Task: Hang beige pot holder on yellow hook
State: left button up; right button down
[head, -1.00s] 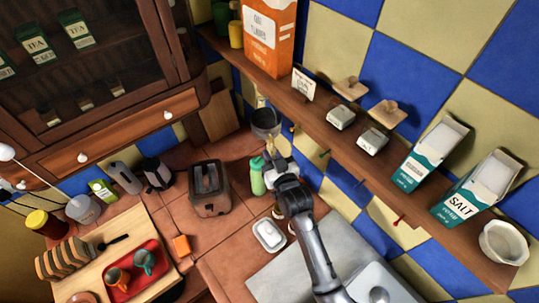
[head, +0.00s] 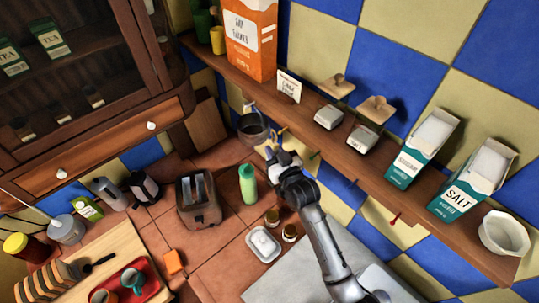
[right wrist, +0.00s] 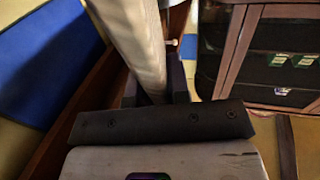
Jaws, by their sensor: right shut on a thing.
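My right gripper (head: 275,152) is below the wall shelf, close to its hooks. In the right wrist view its dark fingers are shut on a long beige thing (right wrist: 135,40), which I take to be the beige pot holder, seen nearly edge-on. In the head view the holder is small and hard to make out beside the fingers. The yellow hook (head: 282,131) seems to be under the shelf just above the gripper, partly lost among the fingers. I cannot tell whether holder and hook touch. My left gripper is not in view.
The shelf (head: 335,147) carries an orange box (head: 250,40), cartons and small containers. A dark pot (head: 253,129) hangs just left of the gripper. Green (head: 315,155) and red (head: 396,218) hooks lie further right. A green bottle (head: 248,184) and a toaster (head: 199,198) stand below.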

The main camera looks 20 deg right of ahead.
jog(key=d, duration=0.1)
jog(key=w+d+b, duration=0.1)
jog(key=d+f, duration=0.1)
jog(key=shift+w+d+b, duration=0.3)
jog(key=shift+b, duration=0.1)
jog(key=shift+f, duration=0.1)
dwell(0.4)
dwell(0.5)
jog(key=c, duration=1)
grip_release()
